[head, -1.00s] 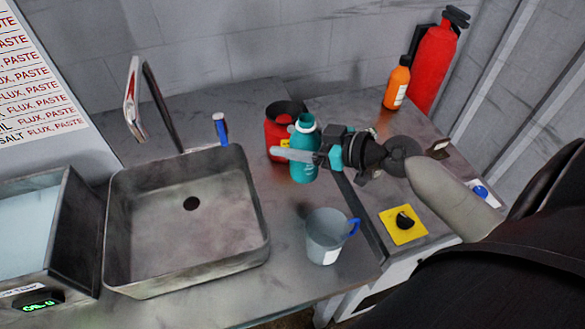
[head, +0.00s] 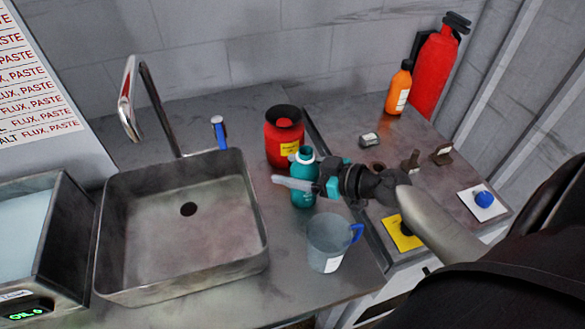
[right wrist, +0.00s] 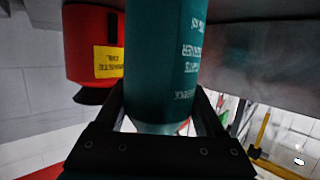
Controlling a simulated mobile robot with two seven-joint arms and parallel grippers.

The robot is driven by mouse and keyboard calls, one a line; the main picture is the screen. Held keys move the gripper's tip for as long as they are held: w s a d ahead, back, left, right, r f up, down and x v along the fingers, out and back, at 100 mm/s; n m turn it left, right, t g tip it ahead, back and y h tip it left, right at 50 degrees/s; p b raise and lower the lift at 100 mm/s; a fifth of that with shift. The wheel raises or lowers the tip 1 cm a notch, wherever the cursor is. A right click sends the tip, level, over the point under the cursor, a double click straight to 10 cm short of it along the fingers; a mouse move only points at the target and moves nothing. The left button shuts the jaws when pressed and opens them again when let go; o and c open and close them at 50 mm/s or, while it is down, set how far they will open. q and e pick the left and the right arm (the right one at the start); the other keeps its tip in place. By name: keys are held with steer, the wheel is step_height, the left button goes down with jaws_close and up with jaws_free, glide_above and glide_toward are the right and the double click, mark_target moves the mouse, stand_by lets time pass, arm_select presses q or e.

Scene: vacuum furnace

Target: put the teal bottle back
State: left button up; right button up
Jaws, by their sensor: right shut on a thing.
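The teal bottle (head: 303,172) stands upright at the counter, behind the clear measuring cup and in front of the red waste-oil can. My right gripper (head: 305,186) is shut around the bottle's body, coming in from the right. In the right wrist view, the bottle (right wrist: 160,60) fills the middle, between the two fingers (right wrist: 160,112), with its printed label upside down. I cannot tell whether the bottle's base touches the counter. My left gripper is not in view.
The red waste-oil can (head: 284,136) stands close behind the bottle. The clear cup with a blue handle (head: 326,243) is close in front. A steel sink (head: 150,280) lies left. An orange bottle (head: 398,88) and a red extinguisher (head: 434,68) stand at the back right.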

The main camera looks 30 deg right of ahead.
steer(key=shift+f, duration=0.15)
steer(key=o, duration=1.5)
steer(key=shift+r, duration=0.3)
steer(key=b+v, duration=0.1)
steer(key=v, duration=1.1)
steer(key=shift+f, duration=0.1)
